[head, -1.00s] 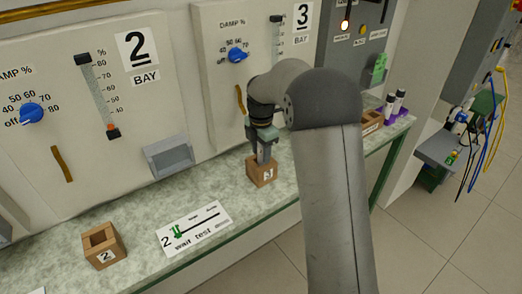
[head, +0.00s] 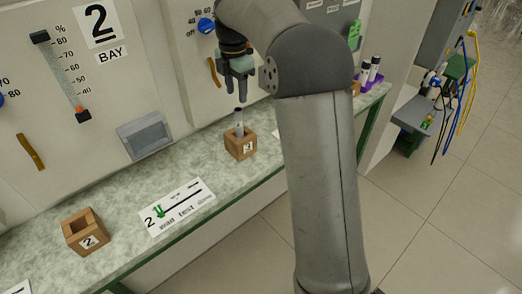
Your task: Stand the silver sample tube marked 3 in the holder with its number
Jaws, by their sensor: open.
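A silver sample tube (head: 239,122) with a dark top stands upright in a small wooden block holder (head: 237,149) on the counter. The holder's front label is small and looks like a 3. Any number on the tube cannot be read. My gripper (head: 240,93) is above the tube, fingers pointing down and apart. It holds nothing, and its fingertips are close to the tube's top.
An empty wooden holder marked 2 (head: 86,234) stands at the left of the counter (head: 120,205). A printed card (head: 177,206) lies between the holders. A purple rack (head: 371,83) with dark-capped tubes is at the right, beyond my arm. Control panels rise behind.

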